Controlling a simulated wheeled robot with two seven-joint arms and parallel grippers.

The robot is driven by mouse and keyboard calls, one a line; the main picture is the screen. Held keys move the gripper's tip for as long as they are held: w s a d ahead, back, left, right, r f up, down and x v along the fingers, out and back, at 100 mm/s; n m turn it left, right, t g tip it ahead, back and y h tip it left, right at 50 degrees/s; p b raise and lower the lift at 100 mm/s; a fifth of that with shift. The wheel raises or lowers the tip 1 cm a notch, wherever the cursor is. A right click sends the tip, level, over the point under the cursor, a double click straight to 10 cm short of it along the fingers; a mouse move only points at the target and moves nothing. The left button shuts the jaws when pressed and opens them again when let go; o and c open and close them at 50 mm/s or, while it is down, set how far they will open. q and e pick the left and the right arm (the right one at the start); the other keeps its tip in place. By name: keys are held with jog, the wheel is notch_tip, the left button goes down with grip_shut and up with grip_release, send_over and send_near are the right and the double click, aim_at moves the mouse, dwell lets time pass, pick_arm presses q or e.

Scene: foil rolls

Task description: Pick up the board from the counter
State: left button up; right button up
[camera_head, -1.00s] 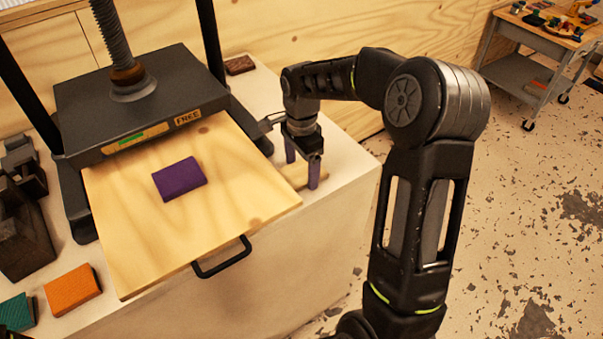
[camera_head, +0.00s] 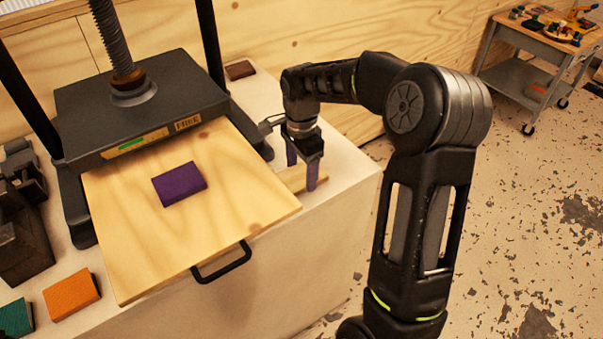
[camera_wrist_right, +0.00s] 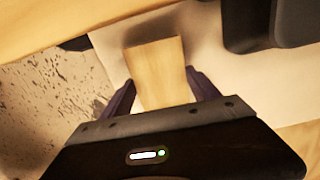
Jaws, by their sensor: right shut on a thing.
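The board (camera_head: 297,178) is a small pale wooden piece at the right edge of the white counter (camera_head: 345,170), beside the press. My right gripper (camera_head: 301,172) reaches down over it, with one purple finger on each side. In the right wrist view the board (camera_wrist_right: 158,72) sits between the two fingers of my right gripper (camera_wrist_right: 160,82), which is shut on it. The board appears to be at counter level; whether it touches the counter is unclear. The gripper and fingers hide part of it in the head view. My left gripper is not in view.
A black press (camera_head: 140,95) with a large wooden plate (camera_head: 220,230) and handle stands left of my right gripper. A purple block (camera_head: 180,184) lies on the plate. An orange block (camera_head: 71,294) and a teal block (camera_head: 16,318) lie at the front left. Open floor is right.

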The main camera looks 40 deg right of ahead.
aim_at(301, 175)
notch_tip(301, 175, up, 9)
jog(key=shift+r+b, duration=0.2)
jog(key=shift+b, duration=0.25)
dwell(0.4)
